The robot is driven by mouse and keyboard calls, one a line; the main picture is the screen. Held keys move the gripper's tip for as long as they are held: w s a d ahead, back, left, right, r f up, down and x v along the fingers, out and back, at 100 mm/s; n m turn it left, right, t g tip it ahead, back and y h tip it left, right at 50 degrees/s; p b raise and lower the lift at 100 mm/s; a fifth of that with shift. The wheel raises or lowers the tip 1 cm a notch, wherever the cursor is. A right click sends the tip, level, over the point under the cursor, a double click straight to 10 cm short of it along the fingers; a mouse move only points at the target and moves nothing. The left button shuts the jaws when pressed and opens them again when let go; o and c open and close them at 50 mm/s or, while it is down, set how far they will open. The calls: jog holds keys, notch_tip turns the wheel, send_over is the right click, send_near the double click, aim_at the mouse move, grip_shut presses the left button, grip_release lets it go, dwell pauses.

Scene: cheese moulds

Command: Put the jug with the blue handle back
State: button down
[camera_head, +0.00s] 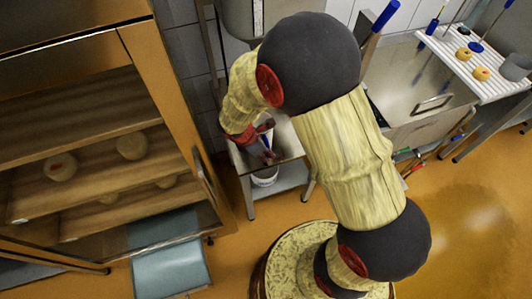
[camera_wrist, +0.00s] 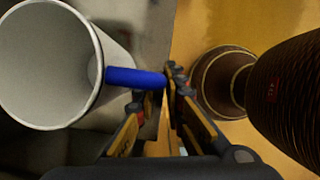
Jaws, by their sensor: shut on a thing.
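The jug (camera_wrist: 45,70) is a pale grey, open, empty-looking vessel with a blue handle (camera_wrist: 135,77). It fills the left of the wrist view, and I look into its mouth. My gripper (camera_wrist: 165,85) is shut on the end of the blue handle, with the jug body to the left of the fingers. In the head view my gripper (camera_head: 264,141) is over or at a small steel stand (camera_head: 288,142). There my arm hides most of the jug, and a bit of blue shows at the fingers. I cannot tell whether the jug touches the stand.
A white bucket (camera_head: 265,177) sits on the stand's lower shelf. A wooden cabinet (camera_head: 165,75) with cheeses is at left. A steel vat (camera_head: 420,85) is behind my arm. A white slatted rack (camera_head: 470,65) at right holds cheeses, blue-handled tools and a grey cup (camera_head: 516,67).

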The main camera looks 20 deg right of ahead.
jog(key=c, duration=1.9)
grip_release()
jog(key=s+r+m+t+y+p, duration=0.15)
jog(key=r+m, duration=0.25)
jog(key=r, duration=0.7)
jog(key=s+r+m+y+p, duration=0.1)
jog(key=s+r+m, duration=0.3)
jog(key=r, duration=0.7)
jog(key=s+r+m+t, duration=0.1)
jog(key=s+r+m, duration=0.2)
jog(key=r+m, duration=0.1)
jog(key=s+d+r+m+t+y, duration=0.1)
jog(key=s+r+m, duration=0.3)
jog(key=s+r+m+t+y, duration=0.1)
jog(key=s+r+m, duration=0.3)
jog(key=shift+d, duration=0.4)
